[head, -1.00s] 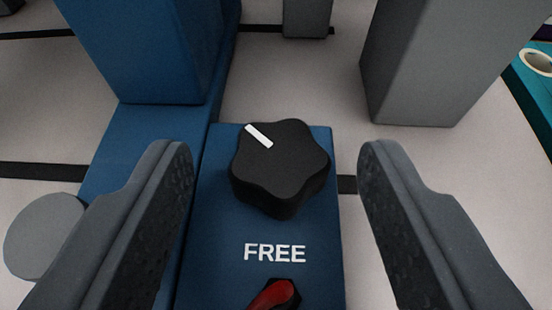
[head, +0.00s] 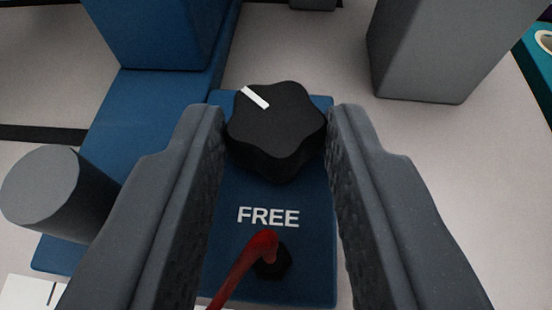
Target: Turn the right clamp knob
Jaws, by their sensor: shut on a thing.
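The clamp knob (head: 277,130) is black and lobed, with a white pointer mark near its upper left edge. It sits on a blue plate (head: 285,260) printed with the word FREE. My gripper (head: 276,135) has its two grey ridged fingers on either side of the knob, shut on it. The fingers cover the knob's left and right edges and the plate's sides.
A red lever (head: 245,262) on a black pivot rises from the plate below the knob. A grey cylinder (head: 60,195) stands at the left, close to the left finger. A blue block (head: 150,35) and a grey block (head: 430,50) stand behind.

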